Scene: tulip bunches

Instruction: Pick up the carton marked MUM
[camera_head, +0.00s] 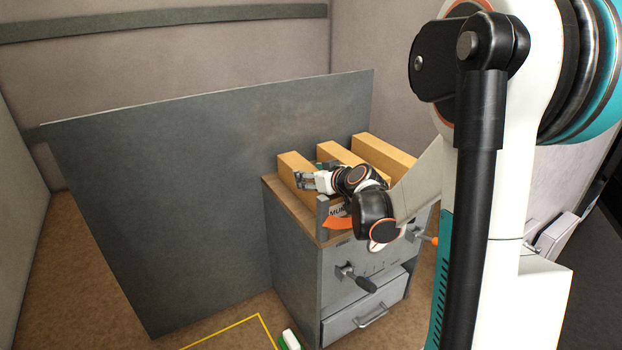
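A pale surface with dark lettering that seems to read MUM (338,211) shows at the front of the cabinet top, with an orange part just below it. My wrist hides much of it, so I cannot tell the carton's full shape. My gripper (305,181) is above the left part of the cabinet top, to the upper left of the lettering and close to the leftmost wooden bar. Its fingers are small and point left. I cannot tell whether they are open or shut, and no held carton shows.
Three wooden bars (384,155) lie across the cabinet top (272,187). A tall grey panel (190,190) stands behind and left. A clamp (355,279) and a drawer (365,308) stick out in front. A green-and-white object (290,340) lies by the yellow floor line (225,332).

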